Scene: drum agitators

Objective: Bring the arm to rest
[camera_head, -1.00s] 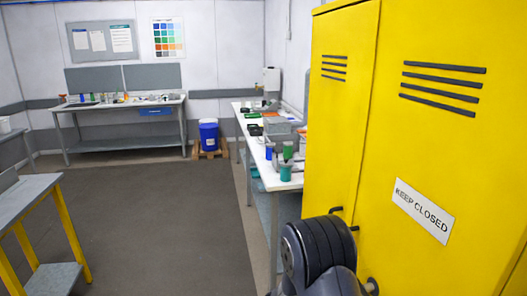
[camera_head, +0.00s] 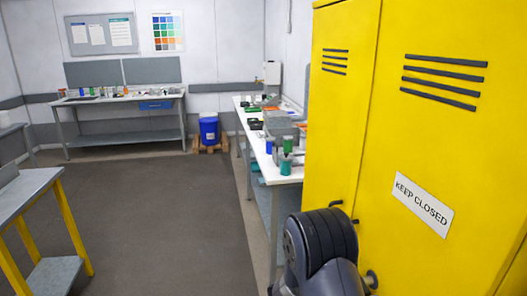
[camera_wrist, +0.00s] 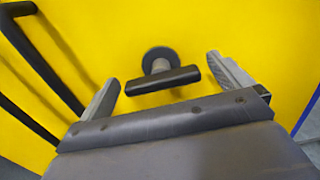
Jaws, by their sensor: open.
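My gripper (camera_wrist: 165,90) shows in the wrist view with its two fingers spread apart and nothing between them. It faces the yellow cabinet (camera_wrist: 215,25). A dark T-shaped handle (camera_wrist: 160,80) on the cabinet door stands in front of the gap between the fingers, apart from both. In the head view my arm is at the bottom, close against the yellow cabinet (camera_head: 440,140), and the fingers are hidden there.
A long dark bar handle (camera_wrist: 40,60) lies to the left in the wrist view. A white bench (camera_head: 285,175) with several containers stands left of the cabinet. A grey-topped yellow table (camera_head: 30,190) is at the left edge. The floor (camera_head: 160,220) between is clear.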

